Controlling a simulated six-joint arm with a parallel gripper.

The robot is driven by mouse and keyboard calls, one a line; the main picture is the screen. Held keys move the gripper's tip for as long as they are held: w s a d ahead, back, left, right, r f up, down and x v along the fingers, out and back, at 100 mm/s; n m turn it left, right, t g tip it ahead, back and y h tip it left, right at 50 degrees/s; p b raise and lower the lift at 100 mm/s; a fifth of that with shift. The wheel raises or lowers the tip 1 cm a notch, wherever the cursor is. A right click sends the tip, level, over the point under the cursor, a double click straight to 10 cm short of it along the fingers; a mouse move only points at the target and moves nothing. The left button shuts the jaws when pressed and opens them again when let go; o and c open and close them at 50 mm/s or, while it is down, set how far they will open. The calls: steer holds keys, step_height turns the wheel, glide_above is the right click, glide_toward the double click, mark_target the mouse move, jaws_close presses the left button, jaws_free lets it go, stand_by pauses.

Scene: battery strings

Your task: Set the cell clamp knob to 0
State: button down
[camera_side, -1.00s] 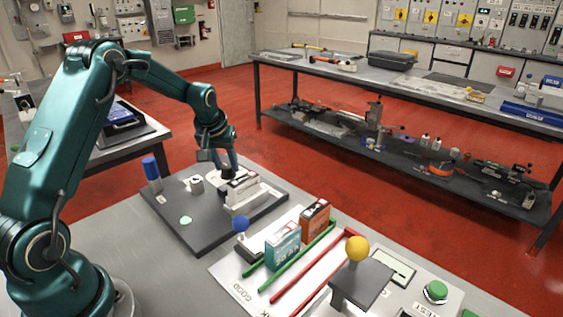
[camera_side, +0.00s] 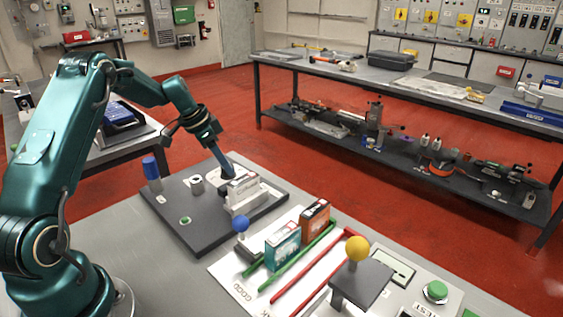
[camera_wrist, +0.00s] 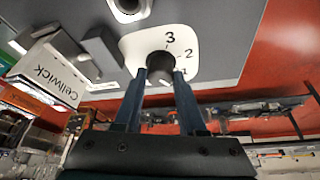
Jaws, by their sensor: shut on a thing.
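The dark round clamp knob (camera_wrist: 160,66) sits on a white dial plate (camera_wrist: 196,40) in the wrist view. The numbers 3 and 2 are readable on the plate, with another mark partly hidden by a finger. My gripper (camera_wrist: 161,76) is shut on the knob, one finger on each side. In the side view my gripper (camera_side: 229,174) reaches down at a slant to the dial plate and hides the knob. The knob's pointer cannot be made out. A white cell labelled Celwick (camera_wrist: 52,75) stands beside the dial with a grey block (camera_wrist: 103,52) between them.
A teal box (camera_side: 283,246) and an orange box (camera_side: 315,216) stand to the right, near green and red rails. A yellow ball-topped lever (camera_side: 357,248) stands at front right.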

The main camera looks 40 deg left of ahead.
steer(key=m, duration=0.1)
steer(key=m+h, duration=0.1)
steer(key=m, duration=0.1)
steer(key=shift+a+m+g, duration=0.2)
steer(key=shift+m+g, duration=0.1)
steer(key=shift+g, duration=0.1)
steer(key=shift+w+m+g+h, duration=0.1)
steer(key=shift+m+g+h, duration=0.35)
steer(key=shift+m, duration=1.35)
steer(key=shift+c, duration=2.3)
jaws_free()
steer(key=shift+h, duration=0.25)
steer(key=shift+r, duration=0.1)
